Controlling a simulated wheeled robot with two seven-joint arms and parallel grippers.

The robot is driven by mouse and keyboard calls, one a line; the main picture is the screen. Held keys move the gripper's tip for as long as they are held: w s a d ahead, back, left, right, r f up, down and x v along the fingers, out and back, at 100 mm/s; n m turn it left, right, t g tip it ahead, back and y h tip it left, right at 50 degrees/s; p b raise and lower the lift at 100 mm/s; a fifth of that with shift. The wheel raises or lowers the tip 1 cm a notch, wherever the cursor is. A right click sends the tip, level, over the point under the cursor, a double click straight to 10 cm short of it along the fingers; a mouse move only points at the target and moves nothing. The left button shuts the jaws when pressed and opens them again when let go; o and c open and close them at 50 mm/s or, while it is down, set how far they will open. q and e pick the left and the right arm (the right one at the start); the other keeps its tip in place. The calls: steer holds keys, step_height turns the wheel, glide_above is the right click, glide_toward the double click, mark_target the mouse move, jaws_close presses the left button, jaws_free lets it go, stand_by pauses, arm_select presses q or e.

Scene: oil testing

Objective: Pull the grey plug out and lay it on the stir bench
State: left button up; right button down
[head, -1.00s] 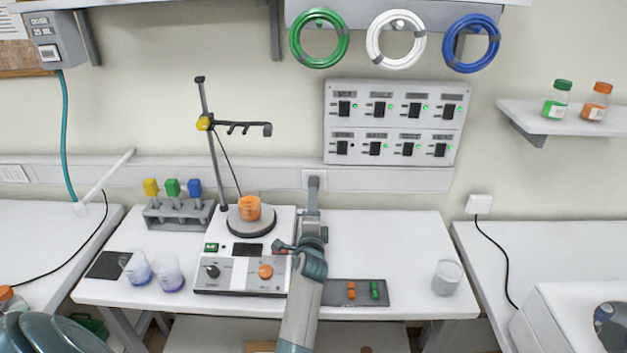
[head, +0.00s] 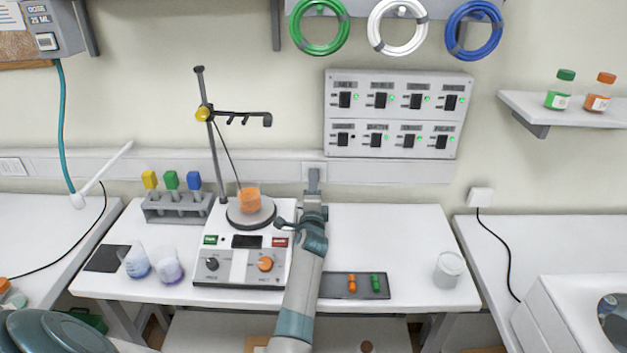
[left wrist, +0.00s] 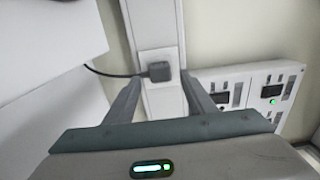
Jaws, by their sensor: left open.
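The grey plug (left wrist: 157,72) sits in a white wall socket (left wrist: 156,57), with its dark cord running left in the left wrist view. The two fingers of my left gripper (left wrist: 161,80) are apart, one on each side of the plug. I cannot tell whether they touch it. In the head view my left gripper (head: 314,182) reaches up to the wall socket (head: 313,167) and hides the plug. The stir bench (head: 405,235) is the white table in the middle. My right gripper is not in view.
A stirrer (head: 240,270) with an orange beaker (head: 249,198) and a stand stands left of my arm. A dark tray (head: 330,285) lies to the right, with a beaker (head: 448,268) beyond it. The bench between tray and wall is clear.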

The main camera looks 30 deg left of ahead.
arm_select(q)
steer(key=shift+b+x, duration=0.9)
steer(key=shift+x, duration=1.05)
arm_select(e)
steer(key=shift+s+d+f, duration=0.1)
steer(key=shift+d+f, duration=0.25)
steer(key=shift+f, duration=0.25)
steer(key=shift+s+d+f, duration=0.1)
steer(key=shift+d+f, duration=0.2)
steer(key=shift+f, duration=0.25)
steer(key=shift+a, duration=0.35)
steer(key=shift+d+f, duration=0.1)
arm_select(q)
steer(key=shift+c, duration=0.9)
jaws_close()
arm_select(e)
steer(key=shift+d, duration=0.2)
arm_select(q)
steer(key=shift+s+d, duration=0.1)
